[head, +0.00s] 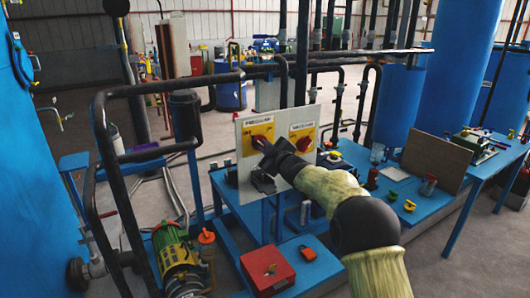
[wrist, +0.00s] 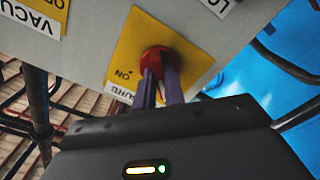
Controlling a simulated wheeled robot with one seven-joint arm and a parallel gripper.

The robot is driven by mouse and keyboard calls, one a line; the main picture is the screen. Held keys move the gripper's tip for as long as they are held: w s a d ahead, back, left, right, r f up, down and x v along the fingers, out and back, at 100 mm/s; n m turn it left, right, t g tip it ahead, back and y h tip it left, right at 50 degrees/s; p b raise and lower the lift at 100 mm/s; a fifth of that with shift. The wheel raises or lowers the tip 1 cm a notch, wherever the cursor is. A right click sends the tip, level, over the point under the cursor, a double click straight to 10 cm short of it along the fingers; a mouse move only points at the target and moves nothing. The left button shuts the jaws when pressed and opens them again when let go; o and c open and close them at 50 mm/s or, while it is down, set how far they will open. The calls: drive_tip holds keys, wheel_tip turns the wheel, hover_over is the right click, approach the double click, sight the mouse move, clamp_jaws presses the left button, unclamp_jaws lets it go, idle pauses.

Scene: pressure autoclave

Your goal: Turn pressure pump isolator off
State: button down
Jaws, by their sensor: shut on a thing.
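The pressure pump isolator is a red rotary knob on a yellow plate (head: 262,128), on the left of a pale upright panel in the head view. In the wrist view the red knob (wrist: 156,56) sits on its yellow plate (wrist: 131,47), which appears upside down with "ON" readable beside the knob. My gripper (wrist: 161,80) has its two purple fingers closed around the knob. In the head view my gripper (head: 264,150) reaches the panel from the right and hides part of the knob. The knob's exact angle is hard to tell.
The similar vacuum isolator (head: 302,138) is on the same panel, just right. A red box (head: 267,270) and an orange padlock (head: 307,253) lie below on the blue bench. A black pipe frame (head: 104,150) stands left. A brown board (head: 436,157) stands on the right bench.

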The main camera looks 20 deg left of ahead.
idle(0.3)
drive_tip(key=c, duration=1.5)
unclamp_jaws()
drive_tip(key=b+v, duration=0.3)
drive_tip(key=v, duration=1.4)
drive_tip(key=shift+s+d+b, duration=0.1)
drive_tip(key=shift+s+b, duration=0.1)
drive_tip(key=shift+b, duration=0.2)
